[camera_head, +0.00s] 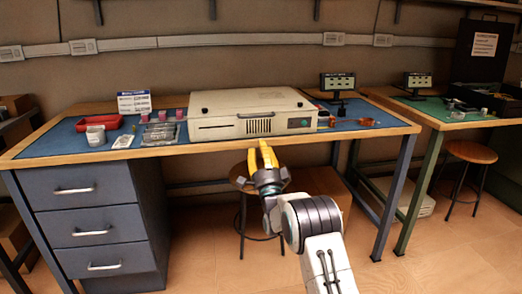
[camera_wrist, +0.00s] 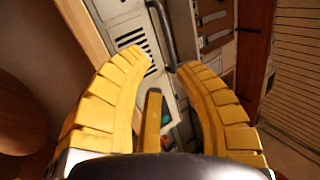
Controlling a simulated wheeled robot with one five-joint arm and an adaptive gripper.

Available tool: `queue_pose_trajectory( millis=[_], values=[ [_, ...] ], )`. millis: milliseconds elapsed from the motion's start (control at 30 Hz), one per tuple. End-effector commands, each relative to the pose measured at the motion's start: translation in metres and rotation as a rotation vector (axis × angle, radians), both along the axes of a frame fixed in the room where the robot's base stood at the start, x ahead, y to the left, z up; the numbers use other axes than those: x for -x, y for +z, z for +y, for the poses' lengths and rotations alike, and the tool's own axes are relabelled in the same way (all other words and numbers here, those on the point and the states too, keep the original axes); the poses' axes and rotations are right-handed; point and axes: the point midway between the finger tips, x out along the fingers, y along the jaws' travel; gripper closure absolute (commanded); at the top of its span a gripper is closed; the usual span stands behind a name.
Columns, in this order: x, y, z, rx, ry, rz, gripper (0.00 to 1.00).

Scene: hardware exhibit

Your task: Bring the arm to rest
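My arm reaches forward from the bottom of the head view toward the workbench (camera_head: 170,152). My gripper (camera_head: 262,155) has yellow fingers and points up at the front edge of the bench, below the beige device (camera_head: 222,128). In the wrist view my gripper (camera_wrist: 163,68) has its yellow fingers spread with a gap between the tips. Nothing is held between them. The device's vented front shows beyond the fingers in the wrist view.
A red tray (camera_head: 97,122), a white mug (camera_head: 96,136) and a metal organizer (camera_head: 160,134) stand on the bench's left. A stool (camera_head: 240,185) is behind my gripper under the bench. Drawers (camera_head: 90,205) stand at left. A green-topped bench (camera_head: 440,112) is at right.

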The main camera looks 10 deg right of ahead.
Motion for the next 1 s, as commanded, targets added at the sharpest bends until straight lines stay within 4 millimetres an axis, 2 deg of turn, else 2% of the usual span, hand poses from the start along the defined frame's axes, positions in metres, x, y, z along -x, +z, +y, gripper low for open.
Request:
queue_pose_trajectory(
  millis=[367, 467, 567, 767, 867, 1000],
  values=[
    [0.001, 0.000, 0.000, 0.000, 0.000, -0.001, 0.72],
    [0.001, 0.006, 0.000, 0.010, -0.006, 0.009, 0.72],
    [0.001, 0.025, 0.000, 0.044, -0.025, 0.050, 0.72],
    [0.013, 0.090, -0.002, 0.225, -0.098, 0.263, 0.72],
    [0.032, 0.122, -0.003, 0.358, -0.125, 0.406, 0.72],
    [0.074, 0.155, -0.005, 0.558, -0.131, 0.605, 0.72]
  ],
)
